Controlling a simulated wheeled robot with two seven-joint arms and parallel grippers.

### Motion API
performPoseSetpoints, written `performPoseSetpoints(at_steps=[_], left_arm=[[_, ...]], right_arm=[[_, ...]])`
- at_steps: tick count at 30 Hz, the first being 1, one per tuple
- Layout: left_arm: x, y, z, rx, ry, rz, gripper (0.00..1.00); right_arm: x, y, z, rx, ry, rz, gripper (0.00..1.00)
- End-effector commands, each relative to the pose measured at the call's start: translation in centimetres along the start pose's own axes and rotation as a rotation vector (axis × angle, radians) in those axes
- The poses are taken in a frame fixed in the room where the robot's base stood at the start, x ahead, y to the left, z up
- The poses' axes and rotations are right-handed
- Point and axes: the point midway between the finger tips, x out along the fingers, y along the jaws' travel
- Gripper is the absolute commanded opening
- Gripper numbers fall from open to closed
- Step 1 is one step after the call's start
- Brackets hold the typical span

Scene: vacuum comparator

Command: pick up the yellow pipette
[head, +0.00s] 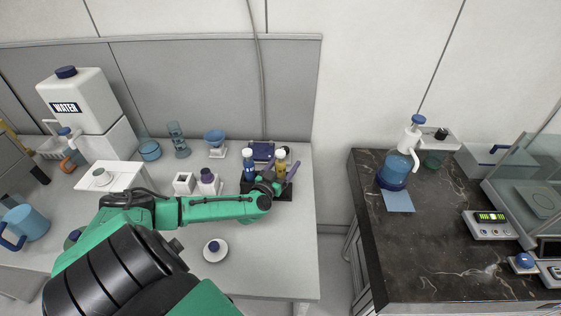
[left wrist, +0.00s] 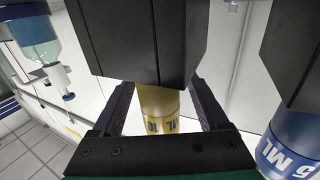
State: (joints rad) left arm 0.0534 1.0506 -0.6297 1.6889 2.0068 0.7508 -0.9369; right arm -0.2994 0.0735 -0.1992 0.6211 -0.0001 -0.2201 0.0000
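The yellow pipette (head: 280,164) stands upright with a white top in a black rack (head: 284,195) at the right of the white bench. A blue pipette (head: 248,163) stands to its left; it also shows at the right edge of the left wrist view (left wrist: 290,150). My left gripper (head: 282,169) is at the rack. In the left wrist view, which looks upside down, its dark fingers lie on either side of the yellow pipette (left wrist: 158,104), open, with gaps showing on both sides. The pipette's lower part is hidden by the rack. My right gripper is not in view.
A white dish (head: 215,250) lies in front. A dark counter (head: 420,240) is separate at the right.

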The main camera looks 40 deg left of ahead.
Motion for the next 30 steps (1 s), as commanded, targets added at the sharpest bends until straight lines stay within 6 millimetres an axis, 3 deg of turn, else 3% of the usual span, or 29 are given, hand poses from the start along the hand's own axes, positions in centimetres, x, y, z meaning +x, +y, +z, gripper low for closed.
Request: performPoseSetpoints(at_steps=[1, 3, 6, 14, 19, 23, 30], left_arm=[[0.0, 0.0, 0.0, 0.0, 0.0, 0.0, 0.59], [0.0, 0.0, 0.0, 0.0, 0.0, 0.0, 0.32], [0.0, 0.0, 0.0, 0.0, 0.001, 0.0, 0.0], [0.0, 0.0, -0.1, 0.0, 0.002, 0.0, 0.0], [0.0, -0.1, -1.5, 0.002, 0.003, -0.001, 0.0], [0.0, -0.1, -4.0, 0.002, 0.004, 0.001, 0.0], [0.0, -0.1, -11.5, 0.006, 0.006, 0.003, 0.0]], right_arm=[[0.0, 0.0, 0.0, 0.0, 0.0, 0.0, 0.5], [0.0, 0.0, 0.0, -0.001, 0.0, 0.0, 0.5], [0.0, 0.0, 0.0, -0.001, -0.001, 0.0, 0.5], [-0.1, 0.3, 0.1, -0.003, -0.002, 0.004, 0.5], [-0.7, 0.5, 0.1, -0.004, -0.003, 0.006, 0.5], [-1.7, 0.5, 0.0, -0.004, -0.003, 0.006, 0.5], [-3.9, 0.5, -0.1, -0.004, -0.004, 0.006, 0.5]])
